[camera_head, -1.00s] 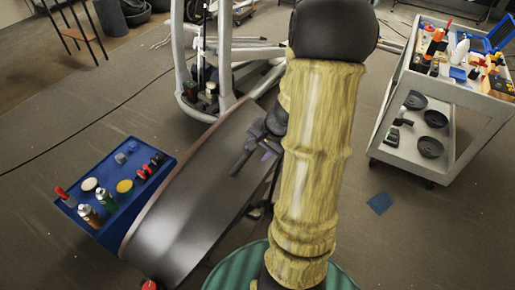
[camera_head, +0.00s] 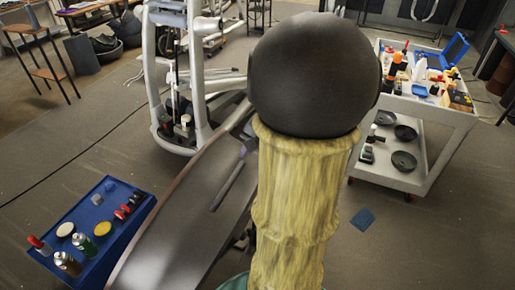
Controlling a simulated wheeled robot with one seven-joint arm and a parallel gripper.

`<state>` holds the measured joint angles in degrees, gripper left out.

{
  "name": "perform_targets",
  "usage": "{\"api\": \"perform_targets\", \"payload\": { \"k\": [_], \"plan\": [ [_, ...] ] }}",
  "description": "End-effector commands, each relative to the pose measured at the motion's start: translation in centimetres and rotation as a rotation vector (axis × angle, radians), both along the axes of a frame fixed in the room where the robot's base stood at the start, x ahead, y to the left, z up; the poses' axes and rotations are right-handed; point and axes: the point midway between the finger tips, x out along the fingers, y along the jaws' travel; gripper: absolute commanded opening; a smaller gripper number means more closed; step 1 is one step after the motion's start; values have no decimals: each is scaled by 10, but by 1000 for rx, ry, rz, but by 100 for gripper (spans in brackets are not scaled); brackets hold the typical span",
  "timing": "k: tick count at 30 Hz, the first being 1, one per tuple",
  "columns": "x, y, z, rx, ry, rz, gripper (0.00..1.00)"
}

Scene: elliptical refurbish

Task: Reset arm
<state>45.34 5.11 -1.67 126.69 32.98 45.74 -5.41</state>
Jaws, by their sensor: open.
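My own arm (camera_head: 298,190), with a dark rounded joint above a yellowish ribbed sleeve, fills the centre of the head view. I cannot make out my gripper; the arm hides the area behind it. A large curved dark panel (camera_head: 165,235) stands left of the arm, with a narrow grey bar or slot (camera_head: 229,184) on its face. I cannot tell what that bar belongs to.
A blue tray (camera_head: 97,249) with cans, jars and tools lies at the lower left. A grey-framed elliptical machine (camera_head: 153,85) stands behind the panel. A white two-level cart (camera_head: 425,113) with tools and dark round parts is at the right. A blue square (camera_head: 362,219) lies on open floor.

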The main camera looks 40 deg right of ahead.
Motion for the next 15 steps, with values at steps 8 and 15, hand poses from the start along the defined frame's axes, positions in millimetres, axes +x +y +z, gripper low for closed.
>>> {"api": "perform_targets", "payload": {
  "k": [8, 15],
  "plan": [
    [-9, -4, 21, -1, 1, 1, 41],
    [-9, -4, 21, -1, 1, 1, 41]
  ]
}}
